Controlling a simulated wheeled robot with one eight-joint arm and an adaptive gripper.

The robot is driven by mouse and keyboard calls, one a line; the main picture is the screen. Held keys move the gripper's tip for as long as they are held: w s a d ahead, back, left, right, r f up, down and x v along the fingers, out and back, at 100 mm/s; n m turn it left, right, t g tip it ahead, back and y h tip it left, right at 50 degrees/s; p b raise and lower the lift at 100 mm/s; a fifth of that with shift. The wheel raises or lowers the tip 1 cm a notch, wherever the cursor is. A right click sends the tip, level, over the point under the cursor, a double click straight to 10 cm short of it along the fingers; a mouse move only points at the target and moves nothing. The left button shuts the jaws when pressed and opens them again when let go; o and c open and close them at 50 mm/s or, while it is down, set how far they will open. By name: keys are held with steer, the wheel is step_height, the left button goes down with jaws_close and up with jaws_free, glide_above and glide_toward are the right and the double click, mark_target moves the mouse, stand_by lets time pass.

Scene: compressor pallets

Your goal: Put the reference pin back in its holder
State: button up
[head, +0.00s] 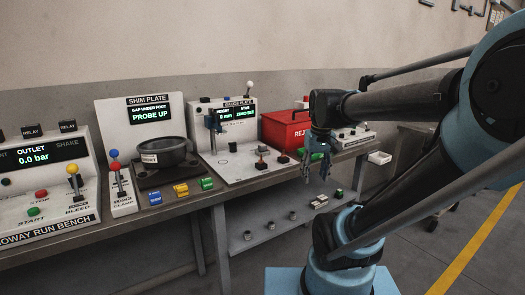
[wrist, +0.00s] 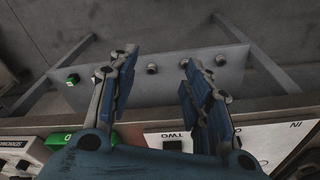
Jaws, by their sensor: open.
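My gripper (head: 318,172) is open and empty, its fingers hanging at the front edge of the bench. In the wrist view my gripper (wrist: 157,60) points down past the bench edge over the lower shelf, with nothing between the fingers. The gauge plate station (head: 238,140) stands left of my gripper. On its plate are a small dark ring (head: 233,147) and two dark pieces on reddish bases, a left one (head: 262,162) and a right one (head: 283,156). I cannot tell which piece is the reference pin or which is its holder.
A red box (head: 285,130) stands behind my gripper. A shim plate station (head: 140,125) with a dark round pan (head: 162,151) is further left. Several small blocks line the bench front. The lower shelf (head: 262,222) holds several small round parts, and a green block (wrist: 72,79).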

steer(key=w+a+r+n, duration=0.1)
steer(key=w+a+r, duration=0.3)
steer(key=w, duration=0.2)
steer(key=w+a+r+n, duration=0.2)
steer(key=w+a+r, duration=0.2)
steer(key=w, duration=0.3)
steer(key=n+g, duration=0.1)
steer(key=g, duration=0.1)
glide_toward(262, 145)
steer(key=shift+s+d, duration=0.55)
steer(key=shift+s, duration=0.2)
steer(key=shift+w+a+n, duration=0.3)
steer(key=shift+w+a, duration=0.2)
steer(key=shift+a, duration=0.05)
steer(key=shift+f, duration=0.1)
steer(key=shift+f, duration=4.4)
jaws_close()
